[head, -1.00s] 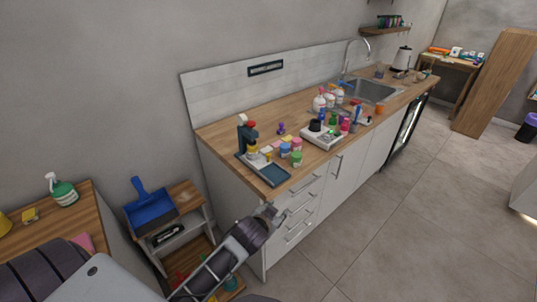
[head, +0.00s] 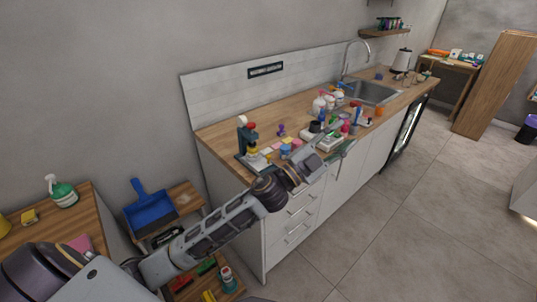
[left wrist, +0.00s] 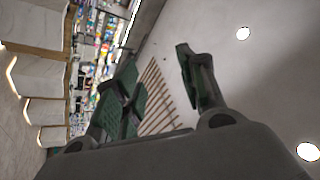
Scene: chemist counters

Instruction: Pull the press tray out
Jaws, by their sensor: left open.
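The press (head: 246,138) stands at the near left end of the wooden counter, dark with a red knob and a yellow part below it. The front of its base (head: 250,160) shows partly. The flat blue-grey tray in front of it is hidden behind my left arm. My left gripper (head: 338,142) is over the counter's front edge, well to the right of the press, beside the white box of small bottles. In the left wrist view the two green-padded fingers (left wrist: 160,78) are apart with nothing between them. My right gripper is not in view.
Small coloured jars (head: 286,150) stand between the press and my left gripper. A white box (head: 330,142) with bottles is close to the fingers. The sink (head: 372,92) is farther right. A low shelf with a blue dustpan (head: 150,208) stands left of the counter.

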